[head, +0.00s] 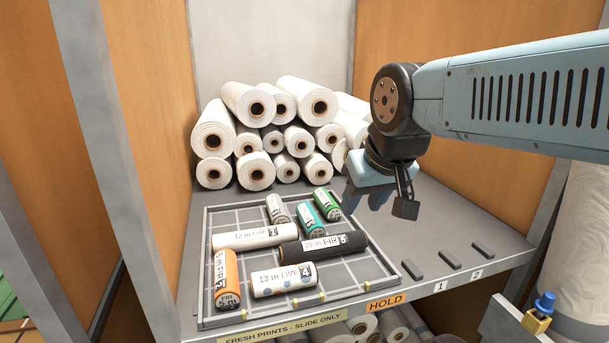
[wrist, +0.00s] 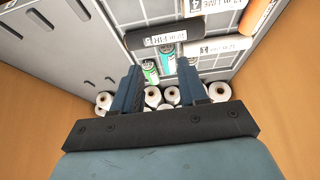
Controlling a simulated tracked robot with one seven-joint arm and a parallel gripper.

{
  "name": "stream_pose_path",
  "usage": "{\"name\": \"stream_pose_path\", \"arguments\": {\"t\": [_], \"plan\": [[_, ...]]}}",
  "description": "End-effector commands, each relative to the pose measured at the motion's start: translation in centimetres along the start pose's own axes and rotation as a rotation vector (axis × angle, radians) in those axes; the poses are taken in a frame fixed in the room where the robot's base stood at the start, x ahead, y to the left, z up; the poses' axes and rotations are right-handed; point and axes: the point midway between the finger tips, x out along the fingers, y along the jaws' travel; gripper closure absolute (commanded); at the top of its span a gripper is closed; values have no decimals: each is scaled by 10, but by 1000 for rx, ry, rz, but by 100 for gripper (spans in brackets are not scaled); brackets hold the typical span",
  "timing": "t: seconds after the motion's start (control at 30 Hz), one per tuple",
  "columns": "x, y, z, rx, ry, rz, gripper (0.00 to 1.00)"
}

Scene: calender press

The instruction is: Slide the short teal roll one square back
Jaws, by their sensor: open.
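The short teal roll (head: 312,218) lies in the gridded tray (head: 226,217), pointing roughly front to back. It sits just behind the long black roll (head: 345,243), between a short grey-white roll (head: 277,207) on its left and a short green roll (head: 327,204) on its right. In the wrist view the teal roll (wrist: 166,61) shows beyond my fingers, beside the green roll (wrist: 150,72) and the black roll (wrist: 155,38). My gripper (head: 367,200) is open and empty, above the shelf to the right of the tray. It also shows in the wrist view (wrist: 162,88).
A white 12 m roll (head: 252,237), an orange roll (head: 226,282) and a dotted 13 m roll (head: 284,281) also lie in the tray. Large white rolls (head: 285,105) are stacked behind it. Shelf right of the tray is mostly clear, with dark blocks (head: 447,261) at its front.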

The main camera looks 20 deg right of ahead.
Motion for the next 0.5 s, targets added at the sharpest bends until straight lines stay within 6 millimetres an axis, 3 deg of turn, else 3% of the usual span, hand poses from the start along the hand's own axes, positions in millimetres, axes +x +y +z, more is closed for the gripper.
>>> {"name": "stream_pose_path", "arguments": {"t": [0.17,0.3,0.5], "plan": [[0,0,-3,0,-5,-1,45],[5,-2,-17,1,-36,-6,32],[22,-7,-58,3,-123,-16,32]]}}
